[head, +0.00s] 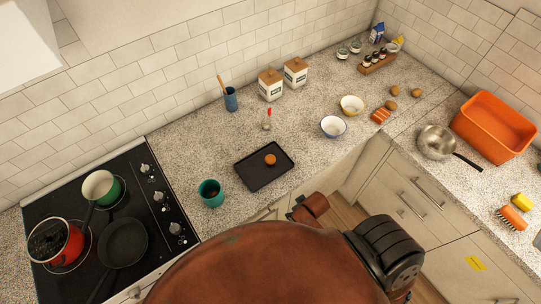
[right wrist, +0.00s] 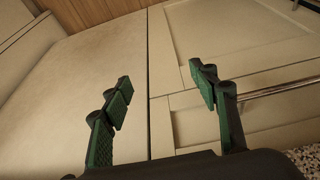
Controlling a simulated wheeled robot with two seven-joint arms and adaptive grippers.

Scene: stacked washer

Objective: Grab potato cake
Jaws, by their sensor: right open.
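A small round orange-brown cake (head: 271,160), which looks like the potato cake, lies on a black tray (head: 252,178) on the speckled counter. Several similar brown round items, one of them here (head: 395,90), lie farther back on the right; I cannot tell what they are. My right gripper shows in the right wrist view (right wrist: 162,90), with its green-padded fingers apart and nothing between them. It faces the pale cabinet fronts, and no cake is in that view. My left gripper is not in view.
A teal cup (head: 210,193) stands left of the tray. Two bowls, white-blue (head: 333,127) and yellow (head: 352,105), are to its right. The stove (head: 155,215) with pans is on the left. A steel pan (head: 436,142) and orange tub (head: 494,127) are on the right. A cabinet handle (right wrist: 280,88) is near my right gripper.

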